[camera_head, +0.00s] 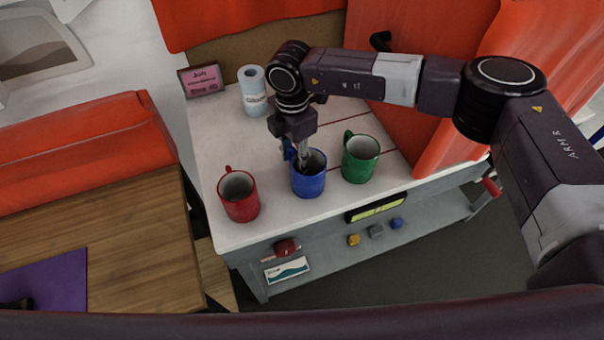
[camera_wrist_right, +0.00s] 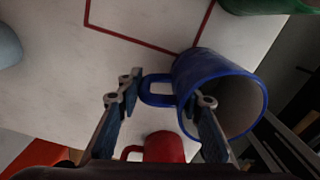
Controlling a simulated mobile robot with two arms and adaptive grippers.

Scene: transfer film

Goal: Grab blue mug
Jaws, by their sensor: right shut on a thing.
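The blue mug (camera_head: 309,184) stands near the front edge of the white tabletop, between a red mug (camera_head: 239,202) on the left and a green mug (camera_head: 361,163) on the right. My right gripper (camera_head: 302,160) reaches down to it from above and is shut on it. In the right wrist view, the blue mug (camera_wrist_right: 195,70) has its handle between the fingers (camera_wrist_right: 166,90); one finger is at the mug's mouth, the other outside beyond the handle. I cannot tell whether the mug is lifted slightly. My left gripper is not in view.
A paper roll (camera_head: 254,93) and a small pink sign (camera_head: 203,81) stand at the back left of the white table (camera_head: 215,135). The green mug is close beside the blue one. A lower shelf (camera_head: 425,218) holds small items. A wooden table (camera_head: 120,245) is at left.

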